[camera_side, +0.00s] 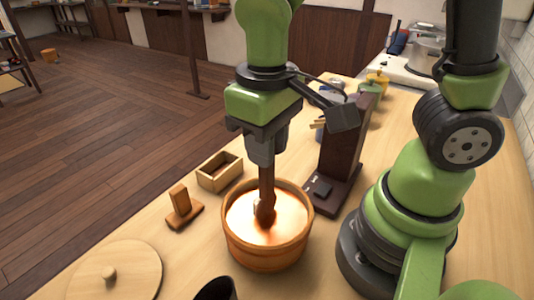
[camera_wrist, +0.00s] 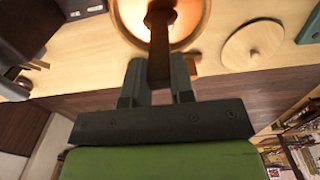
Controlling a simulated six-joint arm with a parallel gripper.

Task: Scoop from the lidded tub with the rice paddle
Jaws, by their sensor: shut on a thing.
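A round wooden tub (camera_side: 266,257) stands open on the counter, with a pale, glowing filling inside; its rim also shows in the wrist view (camera_wrist: 203,30). My gripper (camera_side: 266,160) is above the tub, pointing down, shut on the handle of a dark brown rice paddle (camera_side: 266,190). The paddle stands nearly upright, and its lower end is inside the tub at the filling; how deep it reaches I cannot tell. In the wrist view the paddle (camera_wrist: 160,50) runs from between my fingers (camera_wrist: 158,85) into the tub. The round wooden lid (camera_side: 130,275) lies flat on the counter, apart from the tub.
A small open wooden box (camera_side: 220,172) and a wooden stand (camera_side: 183,210) sit left of the tub. A tall dark stand (camera_side: 345,150) rises close behind it on the right. A dark cup (camera_side: 216,289) is at the front edge of the picture.

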